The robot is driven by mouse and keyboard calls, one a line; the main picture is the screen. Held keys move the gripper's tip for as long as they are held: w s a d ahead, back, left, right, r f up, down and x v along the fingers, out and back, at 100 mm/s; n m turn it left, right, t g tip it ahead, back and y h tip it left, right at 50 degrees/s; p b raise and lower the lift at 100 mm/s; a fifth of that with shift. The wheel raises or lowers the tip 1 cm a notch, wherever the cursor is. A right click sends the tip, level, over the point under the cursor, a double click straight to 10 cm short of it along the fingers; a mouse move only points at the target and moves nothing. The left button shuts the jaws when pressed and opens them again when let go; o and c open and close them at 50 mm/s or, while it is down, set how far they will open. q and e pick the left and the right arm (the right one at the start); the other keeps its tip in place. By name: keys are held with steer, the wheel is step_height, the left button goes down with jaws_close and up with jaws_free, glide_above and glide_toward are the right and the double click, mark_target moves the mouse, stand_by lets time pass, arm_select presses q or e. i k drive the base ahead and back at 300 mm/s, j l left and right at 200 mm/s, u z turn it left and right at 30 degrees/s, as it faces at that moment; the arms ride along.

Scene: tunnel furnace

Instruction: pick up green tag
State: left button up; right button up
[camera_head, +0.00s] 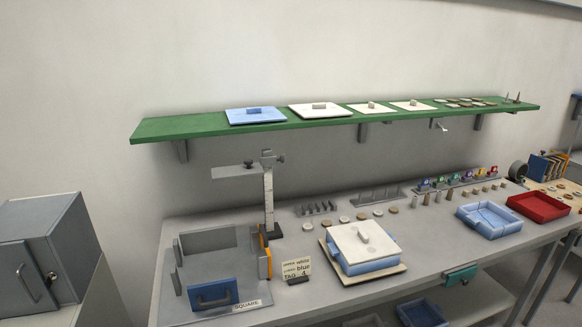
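A row of small coloured tags stands on a grey rack along the back right of the grey table. The green tag (440,182) appears to be the second from the left in that row, beside a blue one (423,186). It is small in this view, so its details cannot be made out. Neither of my grippers shows in the head view.
Small cylinders (427,199) stand in front of the tag row. A blue tray (489,220) and a red tray (538,206) sit to the right. A white-lidded blue box (363,247) stands mid-table, beside a small sign (296,270). A green shelf (200,128) hangs above.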

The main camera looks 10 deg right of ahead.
mark_target(440, 179)
steer(key=z, duration=1.35)
